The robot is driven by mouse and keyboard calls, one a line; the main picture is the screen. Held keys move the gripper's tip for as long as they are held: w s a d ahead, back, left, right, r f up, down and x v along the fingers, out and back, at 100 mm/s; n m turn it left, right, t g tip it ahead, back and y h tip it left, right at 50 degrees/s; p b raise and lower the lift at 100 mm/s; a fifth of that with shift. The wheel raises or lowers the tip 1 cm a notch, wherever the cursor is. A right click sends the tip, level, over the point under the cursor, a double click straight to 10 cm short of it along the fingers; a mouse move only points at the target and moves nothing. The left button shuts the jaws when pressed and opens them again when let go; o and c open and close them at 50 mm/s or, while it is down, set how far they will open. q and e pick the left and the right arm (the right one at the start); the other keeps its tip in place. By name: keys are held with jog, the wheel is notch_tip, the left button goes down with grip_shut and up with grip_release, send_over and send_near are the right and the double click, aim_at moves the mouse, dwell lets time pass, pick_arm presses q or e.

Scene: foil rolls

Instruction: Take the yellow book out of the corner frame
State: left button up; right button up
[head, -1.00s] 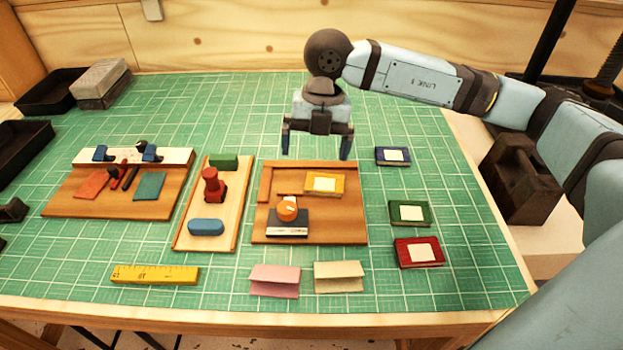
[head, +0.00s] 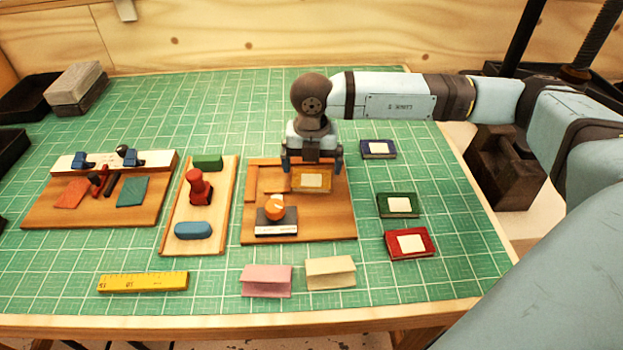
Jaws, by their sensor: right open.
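The yellow book (head: 312,190), with a pale label on its cover, lies on the wooden corner frame (head: 340,223) near its upper middle. The frame's raised strips (head: 251,184) run along its left and far sides. My right gripper (head: 312,172) is open, pointing down, with its blue fingers on either side of the far end of the yellow book. I cannot tell whether the fingers touch it. The far edge of the book is hidden behind the gripper. My left gripper is not in view.
A dark block with an orange knob (head: 275,209) sits on the frame, left of and nearer than the book. Blue (head: 378,149), green (head: 398,205) and red (head: 410,243) books lie to the right. Pink (head: 266,281) and cream (head: 331,272) folded cards stand in front. Green mat between them is clear.

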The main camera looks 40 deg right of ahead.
aim_at(312, 176)
jog(key=shift+f, duration=1.5)
jog(key=c, duration=0.7)
jog(key=shift+o, duration=0.2)
